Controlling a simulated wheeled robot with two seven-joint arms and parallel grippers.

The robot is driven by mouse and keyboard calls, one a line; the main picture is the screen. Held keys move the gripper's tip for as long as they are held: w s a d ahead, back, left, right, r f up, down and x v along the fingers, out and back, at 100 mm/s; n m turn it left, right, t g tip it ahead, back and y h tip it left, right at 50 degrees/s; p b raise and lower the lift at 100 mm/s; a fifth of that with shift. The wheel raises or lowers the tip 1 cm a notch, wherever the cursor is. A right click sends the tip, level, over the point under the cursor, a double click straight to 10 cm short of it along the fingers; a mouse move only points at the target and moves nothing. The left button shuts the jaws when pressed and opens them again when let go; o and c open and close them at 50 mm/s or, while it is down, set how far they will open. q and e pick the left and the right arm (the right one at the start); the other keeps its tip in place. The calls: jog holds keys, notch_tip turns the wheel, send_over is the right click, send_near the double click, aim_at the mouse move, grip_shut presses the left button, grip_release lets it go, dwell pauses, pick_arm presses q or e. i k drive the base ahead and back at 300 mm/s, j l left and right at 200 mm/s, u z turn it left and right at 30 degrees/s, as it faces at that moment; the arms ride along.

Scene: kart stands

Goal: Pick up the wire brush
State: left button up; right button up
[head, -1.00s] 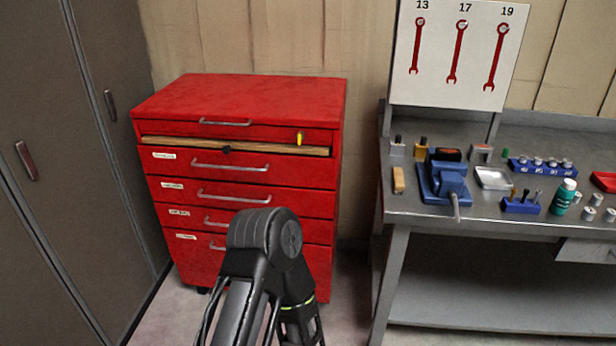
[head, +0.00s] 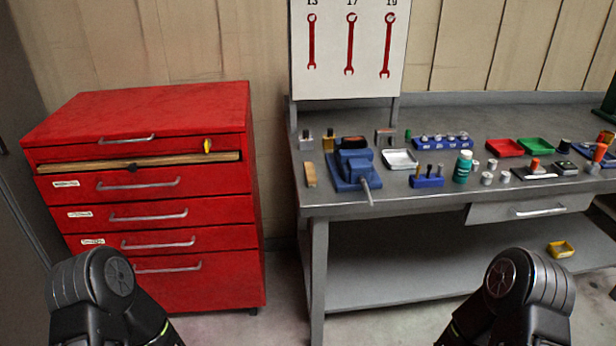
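I cannot make out a wire brush for sure. A small tan, wood-coloured block (head: 310,174) lies at the left front of the grey workbench (head: 440,197), left of the blue vise (head: 353,167); it is too small to tell whether it is the brush. A part of each of my arms shows at the bottom left and bottom right, well short of the bench. Neither gripper is in view.
A red tool cabinet (head: 160,235) stands left of the bench. The bench top holds a silver tray (head: 399,159), a green bottle (head: 463,167), a red tray (head: 505,147) and a green tray (head: 536,146). A yellow bin (head: 561,249) sits on the lower shelf.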

aim_at(310, 173)
jog(key=l+u, duration=0.15)
jog(key=u, duration=0.25)
jog(key=i+l+u, duration=0.1)
jog(key=u, duration=0.35)
jog(key=l+u, duration=0.25)
jog(key=u, duration=0.15)
jog(key=l+u, duration=0.15)
jog(key=u, duration=0.3)
jog(key=k+l+u, duration=0.1)
jog(key=u, duration=0.3)
jog(key=k+l+u, duration=0.2)
jog(key=k+l, duration=0.15)
jog(key=l, duration=0.3)
jog(key=k+l+u, duration=0.2)
jog(key=k+l, duration=0.15)
jog(key=l, duration=0.25)
jog(key=k+l+u, duration=0.2)
jog(key=k+l, duration=0.25)
